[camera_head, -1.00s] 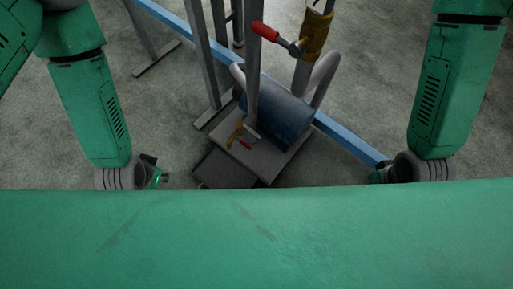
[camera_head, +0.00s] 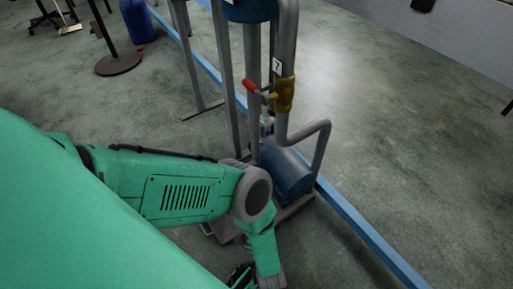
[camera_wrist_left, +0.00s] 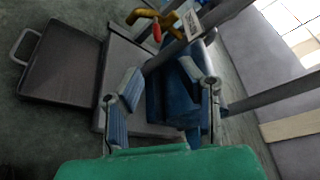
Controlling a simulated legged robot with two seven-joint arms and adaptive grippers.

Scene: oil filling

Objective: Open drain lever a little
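A yellow fitting (camera_wrist_left: 168,22) with a short red lever (camera_wrist_left: 157,33) shows at the top of the left wrist view, beside a grey post; it looks like the low drain valve. In the head view my arm hides that low area. A larger yellow valve (camera_head: 285,94) with a red lever (camera_head: 250,86) sits higher on the pipe there. My left gripper (camera_wrist_left: 160,72) is open and empty, its fingers apart and pointing toward the base plate and blue motor, short of the fitting. In the head view only part of it shows at the bottom edge. My right gripper is out of view.
The blue motor (camera_head: 288,174) and grey posts and pipes stand close around the valves. A dark tray (camera_wrist_left: 62,68) with a handle lies left of the grey base plate (camera_wrist_left: 122,62). A blue floor rail (camera_head: 365,230) runs past. Floor to the right is clear.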

